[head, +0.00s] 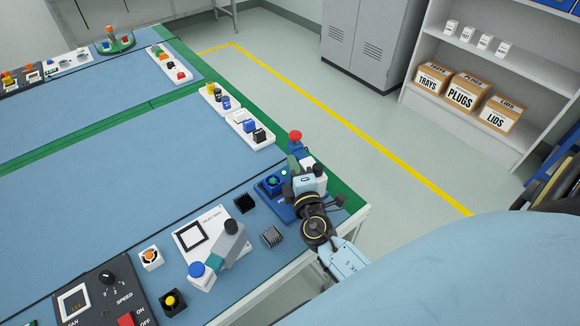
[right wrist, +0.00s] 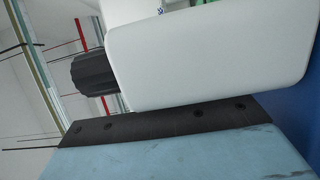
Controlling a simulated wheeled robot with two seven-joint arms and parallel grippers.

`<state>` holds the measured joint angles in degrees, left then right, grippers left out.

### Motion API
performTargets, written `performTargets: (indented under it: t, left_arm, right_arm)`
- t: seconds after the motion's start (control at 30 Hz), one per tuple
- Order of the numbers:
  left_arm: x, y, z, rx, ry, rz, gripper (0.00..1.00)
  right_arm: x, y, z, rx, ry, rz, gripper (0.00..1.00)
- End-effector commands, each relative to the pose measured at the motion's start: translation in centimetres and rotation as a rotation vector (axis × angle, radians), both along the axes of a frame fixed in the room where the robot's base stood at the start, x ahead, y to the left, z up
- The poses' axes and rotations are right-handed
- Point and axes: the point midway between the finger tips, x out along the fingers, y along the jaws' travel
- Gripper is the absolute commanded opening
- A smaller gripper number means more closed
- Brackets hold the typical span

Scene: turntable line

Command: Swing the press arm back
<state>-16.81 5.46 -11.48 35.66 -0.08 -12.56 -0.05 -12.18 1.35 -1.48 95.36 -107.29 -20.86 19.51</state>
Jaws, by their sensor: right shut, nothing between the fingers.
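My right gripper (head: 305,186) is shut and empty, low at a blue device (head: 285,209) near the table's right corner. The gripper hides much of this device. In the right wrist view a white rounded block (right wrist: 210,58) with a black ribbed knob (right wrist: 90,72) fills the middle, very close. A grey arm (head: 232,247) with a blue knob (head: 197,270) lies over a white plate (head: 190,219) to the left. I cannot tell which part is the press arm.
A control panel (head: 95,290) stands front left. White trays (head: 250,130) with coloured parts line the far edge. The middle of the blue table (head: 110,195) is clear.

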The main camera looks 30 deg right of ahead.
Motion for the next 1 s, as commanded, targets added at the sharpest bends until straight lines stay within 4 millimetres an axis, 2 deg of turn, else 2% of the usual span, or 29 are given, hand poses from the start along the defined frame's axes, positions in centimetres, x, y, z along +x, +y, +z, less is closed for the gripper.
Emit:
performTargets:
  t: [0.27, 0.53, 0.77, 1.0]
  left_arm:
    - [-0.8, -0.1, -0.4, 0.000, 0.013, 0.002, 0.36]
    - [-1.0, 0.6, -2.6, 0.009, 0.016, -0.004, 0.36]
    - [-1.0, 3.3, -2.7, 0.044, 0.020, -0.014, 0.36]
    - [-0.8, 3.4, -2.6, 0.045, 0.017, -0.014, 0.36]
  right_arm:
    - [0.2, -0.2, 0.0, 0.003, -0.005, -0.043, 0.00]
    - [0.7, -1.8, -0.4, 0.002, -0.002, -0.276, 0.00]
    - [0.7, -2.5, 0.0, 0.000, 0.000, -0.276, 0.00]
    - [0.7, -2.5, 0.0, 0.000, 0.000, -0.275, 0.00]
